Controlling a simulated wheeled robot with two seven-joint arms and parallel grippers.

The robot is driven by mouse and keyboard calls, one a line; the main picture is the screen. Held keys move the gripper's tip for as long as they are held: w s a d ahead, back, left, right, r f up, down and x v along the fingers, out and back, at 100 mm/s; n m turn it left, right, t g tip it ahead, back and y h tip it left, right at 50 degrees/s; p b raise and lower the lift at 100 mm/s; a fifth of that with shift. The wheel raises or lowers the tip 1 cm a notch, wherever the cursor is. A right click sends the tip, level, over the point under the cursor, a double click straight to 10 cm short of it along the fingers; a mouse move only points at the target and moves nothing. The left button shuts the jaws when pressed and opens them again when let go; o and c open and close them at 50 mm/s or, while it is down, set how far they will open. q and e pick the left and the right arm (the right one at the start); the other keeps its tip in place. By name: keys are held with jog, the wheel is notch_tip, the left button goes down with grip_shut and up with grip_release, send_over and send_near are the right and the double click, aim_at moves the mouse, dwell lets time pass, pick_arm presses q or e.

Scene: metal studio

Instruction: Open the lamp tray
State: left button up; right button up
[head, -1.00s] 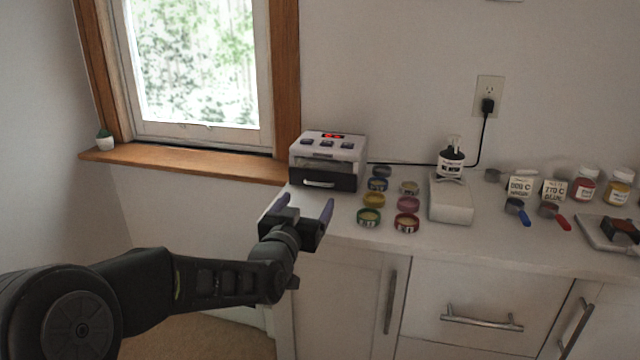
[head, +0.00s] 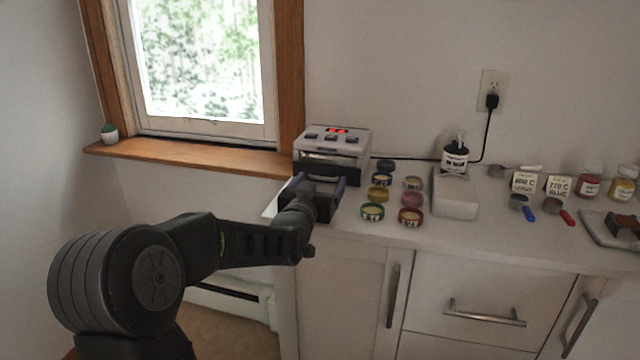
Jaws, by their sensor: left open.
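The lamp (head: 352,141) is a white box with a red lit display and several buttons on top, standing at the left end of the counter below the window. Its black tray (head: 352,173) is low in its front, partly hidden by my gripper; I cannot tell whether it is pulled out at all. The tray's handle is hidden or not clear. My left gripper (head: 317,183) is open right in front of the tray, its two fingers pointing at it, one on each side of the tray's middle. I cannot tell if they touch it. My right gripper is not in view.
Several small coloured jars (head: 411,199) stand just right of the lamp. Beyond them are a white block (head: 455,196), a pump bottle (head: 455,158), labelled cards, scoops and more jars. A window sill (head: 190,158) is at left. Cabinet handles stick out below the counter.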

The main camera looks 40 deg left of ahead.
pick_arm(q)
grip_shut()
dwell(0.9)
